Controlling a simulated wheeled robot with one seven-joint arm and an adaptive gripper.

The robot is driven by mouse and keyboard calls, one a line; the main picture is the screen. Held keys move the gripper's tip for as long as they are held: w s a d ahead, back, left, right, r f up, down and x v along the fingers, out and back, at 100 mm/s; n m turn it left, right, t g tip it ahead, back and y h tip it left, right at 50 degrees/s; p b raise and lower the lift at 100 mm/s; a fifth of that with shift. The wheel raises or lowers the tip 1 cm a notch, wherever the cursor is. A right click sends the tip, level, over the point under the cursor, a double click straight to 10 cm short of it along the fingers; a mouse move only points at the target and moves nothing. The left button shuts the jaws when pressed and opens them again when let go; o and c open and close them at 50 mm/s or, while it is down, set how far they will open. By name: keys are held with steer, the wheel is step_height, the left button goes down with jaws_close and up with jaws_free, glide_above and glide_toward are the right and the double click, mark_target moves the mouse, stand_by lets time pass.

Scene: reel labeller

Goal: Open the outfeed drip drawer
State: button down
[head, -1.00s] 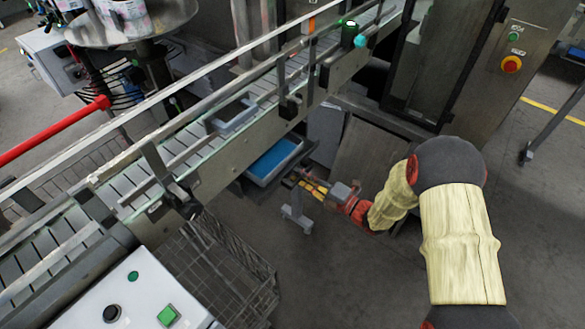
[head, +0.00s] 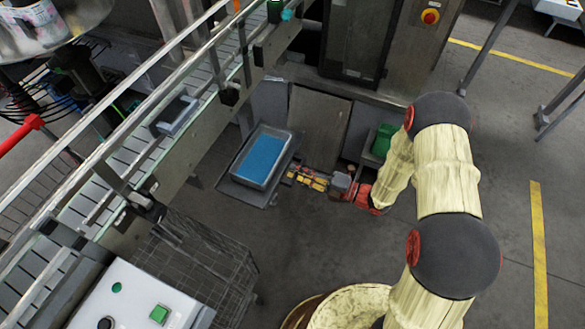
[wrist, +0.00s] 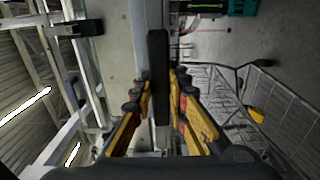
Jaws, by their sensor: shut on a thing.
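The outfeed drip drawer (head: 241,183) is a grey tray with a blue inside. In the head view it stands out from under the conveyor, with most of the blue pan (head: 262,158) uncovered. My gripper (head: 294,176) is at the drawer's right side, at its outer edge. In the wrist view my gripper (wrist: 160,88) has its yellow fingers on both sides of a dark upright bar (wrist: 158,55), which looks like the drawer's handle. The exact contact at the fingertips is hard to see.
The conveyor (head: 176,128) runs diagonally above and left of the drawer. A wire basket (head: 205,265) stands below it, near a control box (head: 135,295). A green bin (head: 383,140) sits right of the drawer, by the machine cabinet. Floor is clear at the right.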

steer(key=shift+f, duration=0.1)
steer(key=c, duration=1.7)
jaws_free()
steer(key=v, duration=1.2)
